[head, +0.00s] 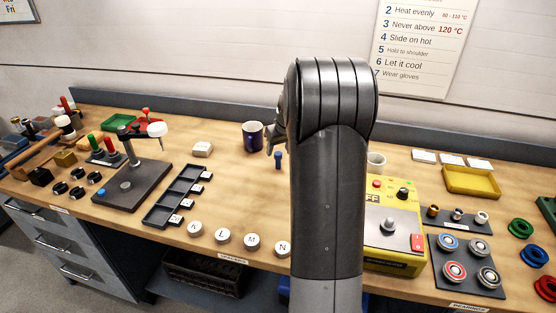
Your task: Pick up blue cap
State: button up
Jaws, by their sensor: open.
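A small blue upright piece (278,160), which looks like the blue cap, stands on the wooden workbench (215,180) just right of a dark blue mug. My gripper (275,145) shows at the left edge of my arm, above this piece in the picture. It is open, and nothing shows between its fingers. My arm hides part of the gripper and the bench behind it. I cannot tell the exact gap between the fingers and the blue piece.
The mug (252,136) stands close left of the gripper. A yellow control box (395,235) stands right of my arm. The bench between mug and knobs is clear.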

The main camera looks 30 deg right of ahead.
aim_at(278, 153)
jog(key=x, duration=0.6)
jog(key=shift+w+d+f, duration=0.1)
jog(key=shift+d+f, duration=0.1)
jog(key=shift+f, duration=0.05)
jog(key=shift+c, duration=0.4)
jog(key=c, duration=1)
jog(key=shift+r, duration=0.15)
